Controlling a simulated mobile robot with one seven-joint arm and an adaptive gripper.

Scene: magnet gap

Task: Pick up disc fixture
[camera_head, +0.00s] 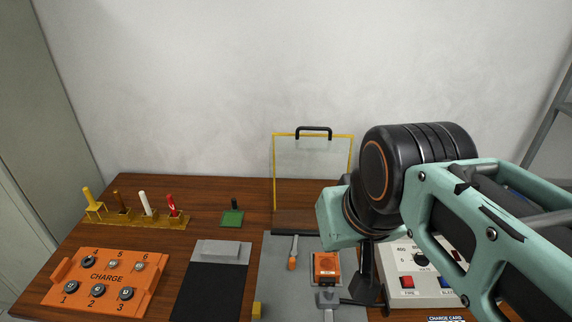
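No label marks the disc fixture, so I cannot tell for sure which thing it is. An orange CHARGE plate (104,278) at the front left carries several small round discs beside numbers 1 to 6. A small green base with a dark upright knob (232,217) stands near the table's middle back. My arm comes in from the right, above the table. A dark part below its wrist (368,272) looks like my gripper, over the right side of the grey mat. Its fingertips are not clear, and I see nothing held.
A yellow rack (140,218) with several coloured rods stands at the back left. A clear yellow-framed shield (313,160) stands behind the grey mat (272,270). An orange block (327,267) lies on the mat. A white control box (410,284) is at right. Bare wood shows between the rack and mat.

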